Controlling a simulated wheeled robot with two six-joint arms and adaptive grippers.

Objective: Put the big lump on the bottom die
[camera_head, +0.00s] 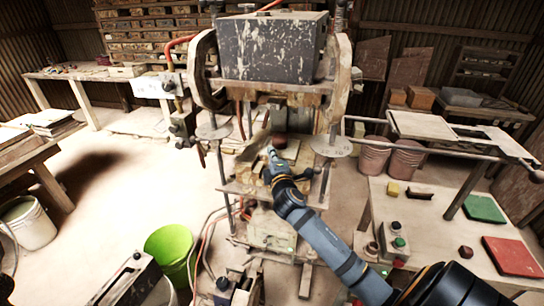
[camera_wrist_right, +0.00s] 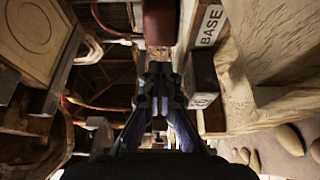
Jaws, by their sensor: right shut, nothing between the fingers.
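A dark red-brown lump (camera_head: 280,142) shows in the press opening, just beyond my right gripper's tips in the head view. In the right wrist view, a red-brown rounded thing (camera_wrist_right: 160,22), apparently the same lump, is ahead of the fingertips and partly cut off by the top edge. My right gripper (camera_head: 272,155) is shut and empty; its closed fingers also show in the right wrist view (camera_wrist_right: 158,88). The bottom die area (camera_head: 254,168) lies under the lump, largely hidden by my gripper; I cannot tell whether the lump touches it. My left gripper is not in view.
The press's grey weight block (camera_head: 272,48) hangs above, with upright rods at both sides. A table (camera_head: 432,225) at right bears a control box (camera_head: 394,240), a green plate (camera_head: 484,208) and a red plate (camera_head: 512,256). A green bucket (camera_head: 170,245) stands at lower left.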

